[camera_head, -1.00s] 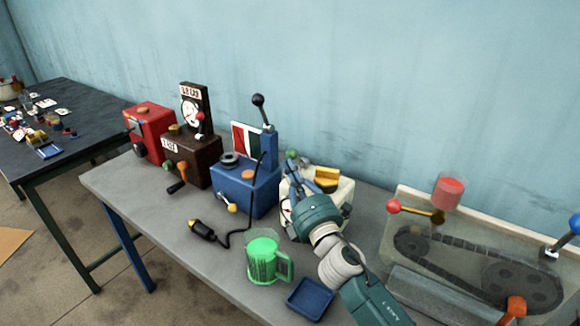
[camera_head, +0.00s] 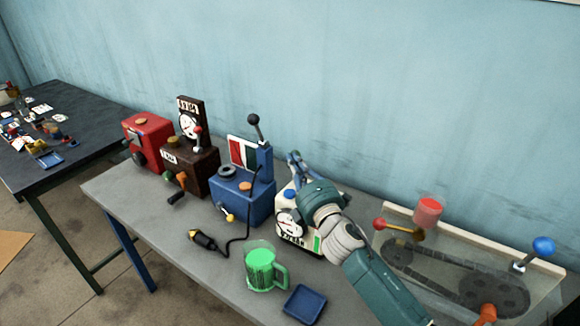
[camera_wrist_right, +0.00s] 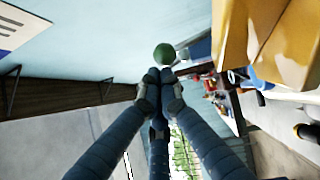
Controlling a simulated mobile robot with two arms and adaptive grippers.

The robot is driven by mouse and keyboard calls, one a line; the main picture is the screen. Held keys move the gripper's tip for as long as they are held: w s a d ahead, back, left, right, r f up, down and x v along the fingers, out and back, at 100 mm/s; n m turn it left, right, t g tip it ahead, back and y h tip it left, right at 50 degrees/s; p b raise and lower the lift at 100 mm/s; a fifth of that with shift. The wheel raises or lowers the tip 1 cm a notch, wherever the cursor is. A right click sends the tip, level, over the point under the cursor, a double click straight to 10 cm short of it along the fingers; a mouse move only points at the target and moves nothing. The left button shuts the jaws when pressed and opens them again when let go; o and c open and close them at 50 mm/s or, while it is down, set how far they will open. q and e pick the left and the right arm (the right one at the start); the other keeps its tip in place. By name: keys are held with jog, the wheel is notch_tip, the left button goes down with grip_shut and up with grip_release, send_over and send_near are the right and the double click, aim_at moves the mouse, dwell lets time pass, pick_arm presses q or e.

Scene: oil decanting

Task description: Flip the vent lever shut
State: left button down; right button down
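The cream machine (camera_head: 291,229) with a white dial stands on the grey bench. No part is labelled as the vent lever in these views. A green ball knob (camera_wrist_right: 164,54) shows just beyond my fingertips in the right wrist view. Whether the fingers touch it is unclear. My right gripper (camera_head: 296,158) is above the back of the cream machine, with its arm covering the machine's right side. In the right wrist view its fingertips (camera_wrist_right: 158,84) are drawn together with nothing visible between them. My left gripper is out of view.
The blue machine (camera_head: 243,203) with a black-knobbed lever stands left of the cream one. A green mug (camera_head: 259,270) and blue tray (camera_head: 304,304) are in front. The chain-drive unit (camera_head: 455,272) is on the right. Yellow-brown blocks (camera_wrist_right: 284,45) are close beside the fingers.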

jog(key=shift+w+d+r, duration=0.35)
jog(key=shift+w+d, duration=0.2)
jog(key=shift+w, duration=0.2)
jog(key=shift+w+d+r, duration=0.3)
jog(key=shift+w+d, duration=0.25)
jog(key=shift+w, duration=0.15)
jog(key=shift+d, duration=0.1)
